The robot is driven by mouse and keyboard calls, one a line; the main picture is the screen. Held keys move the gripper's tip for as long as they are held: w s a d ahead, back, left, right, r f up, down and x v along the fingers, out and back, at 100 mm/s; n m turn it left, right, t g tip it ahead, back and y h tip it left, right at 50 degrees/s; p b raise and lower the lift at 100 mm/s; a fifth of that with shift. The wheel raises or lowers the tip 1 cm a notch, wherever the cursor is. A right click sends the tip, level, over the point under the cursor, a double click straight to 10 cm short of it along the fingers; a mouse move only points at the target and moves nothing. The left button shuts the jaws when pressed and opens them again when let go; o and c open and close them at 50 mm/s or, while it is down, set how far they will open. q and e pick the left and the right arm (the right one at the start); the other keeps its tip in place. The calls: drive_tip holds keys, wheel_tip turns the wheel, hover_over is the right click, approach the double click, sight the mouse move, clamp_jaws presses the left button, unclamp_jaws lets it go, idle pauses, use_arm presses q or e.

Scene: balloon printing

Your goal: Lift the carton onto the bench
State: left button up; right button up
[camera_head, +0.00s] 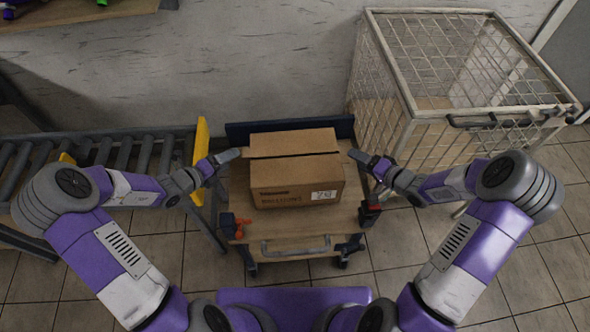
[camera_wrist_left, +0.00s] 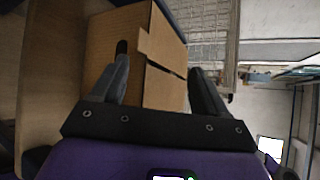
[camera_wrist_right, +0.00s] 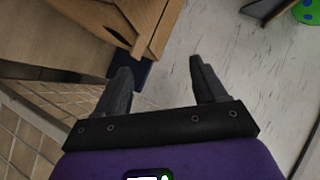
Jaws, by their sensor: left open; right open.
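A closed brown cardboard carton (camera_head: 296,172) sits upright on a wooden-topped cart (camera_head: 285,224). It has dark print and a white label on its front side. My left gripper (camera_head: 232,156) is open beside the carton's left side, near its top edge. In the left wrist view, the carton (camera_wrist_left: 155,88) shows behind and between the open fingers. My right gripper (camera_head: 358,156) is open beside the carton's right side. In the right wrist view, the carton (camera_wrist_right: 125,22) is at the upper left, outside the open fingers. Neither gripper holds anything.
A roller conveyor (camera_head: 100,150) with a yellow end plate (camera_head: 202,150) stands left of the cart. A white wire cage (camera_head: 440,75) stands close on the right. A wooden surface (camera_head: 75,14) is at the upper left, by the wall. Tiled floor is open in front.

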sight(244, 157)
drive_tip(key=f+b, duration=0.1)
drive_tip(key=w+f+b, duration=0.1)
drive_tip(key=f, duration=0.1)
drive_tip(key=shift+f, duration=0.2)
use_arm(q)
drive_tip(key=f, duration=0.1)
drive_tip(key=w+f, duration=0.1)
drive_tip(key=f, duration=0.1)
drive_tip(key=shift+f, duration=0.2)
drive_tip(key=shift+s, duration=0.1)
use_arm(e)
drive_tip(key=shift+r, duration=0.1)
use_arm(q)
drive_tip(key=shift+d, duration=0.1)
use_arm(e)
drive_tip(key=shift+a, duration=0.1)
use_arm(q)
drive_tip(key=x, duration=0.7)
drive_tip(key=shift+w+d+f, duration=0.1)
drive_tip(key=shift+w, duration=0.15)
use_arm(e)
drive_tip(key=x, duration=0.7)
drive_tip(key=shift+w+a, duration=0.1)
drive_tip(key=shift+w, duration=0.1)
